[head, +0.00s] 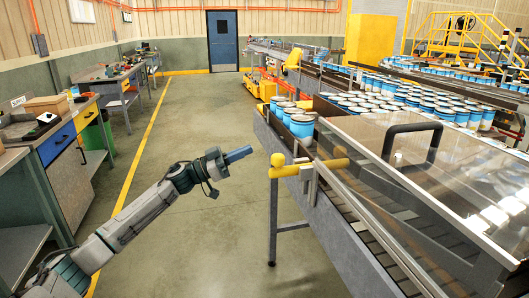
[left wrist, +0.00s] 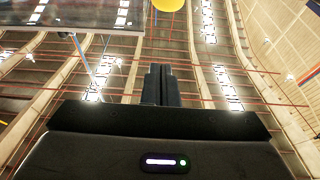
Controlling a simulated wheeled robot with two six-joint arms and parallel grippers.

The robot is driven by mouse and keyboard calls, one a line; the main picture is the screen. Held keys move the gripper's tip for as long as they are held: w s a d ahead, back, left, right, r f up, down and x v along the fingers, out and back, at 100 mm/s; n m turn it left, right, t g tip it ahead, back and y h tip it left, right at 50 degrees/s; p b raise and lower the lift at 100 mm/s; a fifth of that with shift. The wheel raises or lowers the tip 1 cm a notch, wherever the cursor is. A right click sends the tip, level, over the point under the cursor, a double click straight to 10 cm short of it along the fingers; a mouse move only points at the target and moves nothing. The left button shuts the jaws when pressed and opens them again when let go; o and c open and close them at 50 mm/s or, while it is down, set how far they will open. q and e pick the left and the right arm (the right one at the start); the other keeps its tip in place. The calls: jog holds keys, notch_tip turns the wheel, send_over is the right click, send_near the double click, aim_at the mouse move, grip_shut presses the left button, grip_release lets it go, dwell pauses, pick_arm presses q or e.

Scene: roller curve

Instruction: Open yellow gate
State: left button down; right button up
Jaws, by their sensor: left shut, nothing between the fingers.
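The yellow gate shows in the head view as a short yellow bar (head: 312,169) with a rounded knob (head: 277,160) at its left end. It sits at the near left edge of the conveyor, by a metal bracket. My left gripper (head: 249,151) is shut and empty, just left of the knob, with a small gap between them. In the left wrist view the shut fingers (left wrist: 161,83) point up the picture, and a round yellow part (left wrist: 170,4) is cut off at the top edge beyond them. My right gripper is not in view.
A conveyor carries many blue-and-white cans (head: 375,103), several close behind the gate (head: 300,125). A clear cover with a black handle (head: 412,128) lies at right. A grey leg (head: 273,220) stands below the knob. Workbenches (head: 70,145) line the left; the floor between is clear.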

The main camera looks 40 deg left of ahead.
pick_arm(q)
jog(key=r+p+x, duration=0.1)
jog(key=p+x, duration=0.3)
jog(key=x, duration=0.3)
notch_tip(320, 180, down, 5)
jog(key=shift+s+a+r, duration=0.1)
jog(key=shift+s, duration=0.05)
